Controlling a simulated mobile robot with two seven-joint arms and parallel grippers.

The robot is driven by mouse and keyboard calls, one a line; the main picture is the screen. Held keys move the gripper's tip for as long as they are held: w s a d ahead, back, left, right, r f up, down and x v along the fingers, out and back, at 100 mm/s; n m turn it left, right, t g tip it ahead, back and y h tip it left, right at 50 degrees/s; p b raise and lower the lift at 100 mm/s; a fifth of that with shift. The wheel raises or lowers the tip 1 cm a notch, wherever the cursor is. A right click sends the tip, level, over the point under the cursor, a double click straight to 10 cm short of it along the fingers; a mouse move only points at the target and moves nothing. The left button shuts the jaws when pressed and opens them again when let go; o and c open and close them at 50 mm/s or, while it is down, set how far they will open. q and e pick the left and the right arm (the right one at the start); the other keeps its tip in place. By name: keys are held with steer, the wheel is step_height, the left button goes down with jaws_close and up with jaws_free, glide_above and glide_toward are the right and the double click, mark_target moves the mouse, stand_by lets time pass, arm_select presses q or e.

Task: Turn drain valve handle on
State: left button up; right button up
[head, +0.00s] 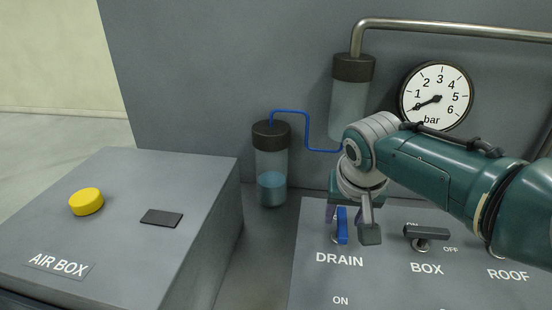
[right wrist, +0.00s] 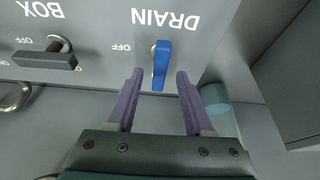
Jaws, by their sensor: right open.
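The drain valve handle (head: 342,226) is a small blue lever on the grey panel above the DRAIN label. In the right wrist view the blue handle (right wrist: 161,66) stands lengthwise in the picture, with an OFF mark beside it. My right gripper (head: 345,214) is open at the handle, its far side partly hidden by the wrist in the head view. In the right wrist view its purple fingers (right wrist: 157,77) stand on either side of the handle's near end, with gaps on both sides. My left gripper is not in view.
The dark BOX handle (head: 427,232) sits right of the drain handle. Behind are a jar (head: 271,165) with blue liquid, an upper canister (head: 350,105) and a pressure gauge (head: 436,96). The AIR BOX (head: 130,180) with a yellow button (head: 86,201) stands left.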

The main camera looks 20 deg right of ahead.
steer(key=p+v, duration=0.3)
steer(key=v, duration=0.5)
steer(key=shift+r, duration=0.35)
steer(key=shift+s, duration=0.1)
steer(key=shift+s, duration=0.1)
steer(key=s+a+r+n+y, duration=0.15)
steer(key=s+a+n, duration=0.25)
steer(key=s, duration=0.7)
steer(key=s+a+r+n+y, duration=0.1)
steer(key=s+a+r+n, duration=0.2)
steer(key=s, duration=0.9)
step_height(320, 180, up, 27)
steer(key=n+p, duration=0.1)
steer(key=p, duration=2.6)
steer(key=shift+a+p, duration=0.25)
steer(key=shift+p, duration=0.1)
